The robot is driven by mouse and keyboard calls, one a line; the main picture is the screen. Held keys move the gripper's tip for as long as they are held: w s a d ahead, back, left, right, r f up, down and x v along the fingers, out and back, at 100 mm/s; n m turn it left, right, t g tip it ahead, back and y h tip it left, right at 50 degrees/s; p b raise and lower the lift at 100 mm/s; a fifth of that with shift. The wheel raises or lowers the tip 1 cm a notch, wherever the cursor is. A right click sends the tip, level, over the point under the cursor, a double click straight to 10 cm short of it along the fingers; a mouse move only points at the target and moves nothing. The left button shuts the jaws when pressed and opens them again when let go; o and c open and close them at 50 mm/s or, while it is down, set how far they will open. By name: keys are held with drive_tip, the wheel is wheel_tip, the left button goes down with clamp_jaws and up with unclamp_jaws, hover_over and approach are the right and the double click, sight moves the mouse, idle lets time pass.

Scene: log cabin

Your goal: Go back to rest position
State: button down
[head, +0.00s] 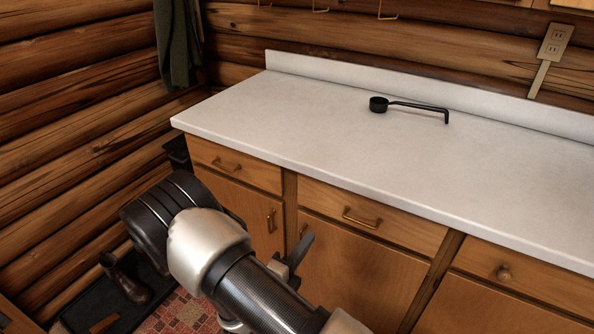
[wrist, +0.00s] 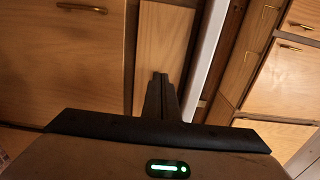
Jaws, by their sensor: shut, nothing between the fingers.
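My gripper (wrist: 160,78) is in the wrist view, its two dark fingers together and nothing between them. Wooden cabinet fronts lie beyond the fingertips. In the head view, my arm is folded low in front of the cabinets, below the counter's front edge. A dark part of my gripper (head: 299,254) shows there beside a cabinet door, mostly hidden behind my arm. I cannot tell how far it is from the door.
A white counter (head: 300,115) runs along the log wall, mostly bare. A black long-handled scoop (head: 379,104) lies on it. Drawers and doors with handles (head: 361,218) are below. A dark boot (head: 127,280) stands on a mat at lower left. A dark cloth (head: 178,45) hangs in the corner.

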drive_tip(key=s+d+r+m+g+h, duration=0.45)
drive_tip(key=d+r+m+g, duration=0.65)
drive_tip(key=m, duration=0.6)
drive_tip(key=s+d+r+m+g+y, duration=0.1)
drive_tip(key=s+r+m+g+y, duration=0.1)
drive_tip(key=s+r+m+y, duration=0.5)
drive_tip(key=s+d+r+m+g+y, duration=0.15)
drive_tip(key=s+m, duration=0.35)
drive_tip(key=m, duration=0.5)
drive_tip(key=s+a+r+m+t+y, duration=0.4)
drive_tip(key=a+r+m+t+y, duration=0.2)
drive_tip(key=r+m, duration=0.55)
wheel_tip(320, 180, up, 17)
drive_tip(key=m+p, duration=0.1)
drive_tip(key=p, duration=1.7)
drive_tip(key=shift+f+m+g, duration=0.2)
drive_tip(key=shift+m+g, duration=0.15)
drive_tip(key=shift+s+d, duration=0.1)
